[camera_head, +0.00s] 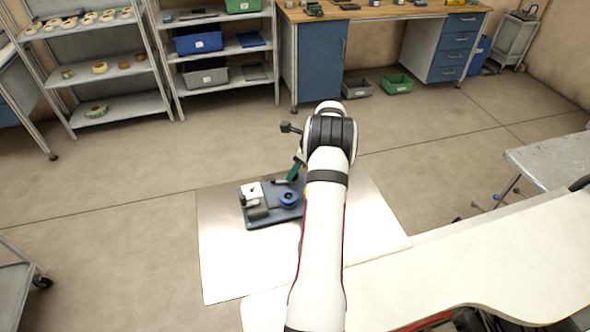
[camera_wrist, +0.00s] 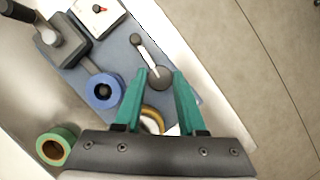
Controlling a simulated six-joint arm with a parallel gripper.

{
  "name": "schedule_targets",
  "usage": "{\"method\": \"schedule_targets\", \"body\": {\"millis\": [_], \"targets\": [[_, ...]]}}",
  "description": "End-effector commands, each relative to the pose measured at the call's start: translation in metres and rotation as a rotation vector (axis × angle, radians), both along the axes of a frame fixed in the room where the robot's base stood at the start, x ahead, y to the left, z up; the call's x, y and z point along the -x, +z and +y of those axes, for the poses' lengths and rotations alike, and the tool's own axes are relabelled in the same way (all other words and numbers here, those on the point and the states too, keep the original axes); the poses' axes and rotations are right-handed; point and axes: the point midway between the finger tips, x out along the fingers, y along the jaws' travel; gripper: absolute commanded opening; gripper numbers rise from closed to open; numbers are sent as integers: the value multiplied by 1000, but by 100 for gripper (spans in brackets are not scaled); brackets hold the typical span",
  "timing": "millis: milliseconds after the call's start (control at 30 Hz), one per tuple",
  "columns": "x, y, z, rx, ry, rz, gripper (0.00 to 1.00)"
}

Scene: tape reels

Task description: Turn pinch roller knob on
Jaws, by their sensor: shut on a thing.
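A blue-grey tape device (camera_head: 262,221) lies on the white table, and it fills much of the wrist view (camera_wrist: 118,48). My gripper (camera_head: 291,179) is at its far right corner. In the wrist view the green fingers of my gripper (camera_wrist: 161,73) are shut on a round grey knob (camera_wrist: 159,82) with a pale lever (camera_wrist: 146,51) running up-left from it. Part of the knob is hidden by the fingers. The frames carry no label, so I cannot tell for sure that it is the pinch roller knob.
A blue reel (camera_wrist: 103,91) sits left of my fingers. A white dial with a red pointer (camera_wrist: 98,13) and a black upright part (camera_wrist: 62,36) stand beyond it. A yellow ring (camera_wrist: 152,120) shows between my fingers. A green tape roll (camera_wrist: 57,146) lies at lower left. The table (camera_head: 240,270) is clear in front.

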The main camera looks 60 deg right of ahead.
Motion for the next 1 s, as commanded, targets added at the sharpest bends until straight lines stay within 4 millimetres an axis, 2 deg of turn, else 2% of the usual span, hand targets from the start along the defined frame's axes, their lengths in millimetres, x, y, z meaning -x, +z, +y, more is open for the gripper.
{"method": "schedule_targets", "body": {"millis": [267, 1000], "targets": [[0, 0, -1, 0, 75, 1, 0], [-1, -1, -4, 1, 597, 4, 0]]}}
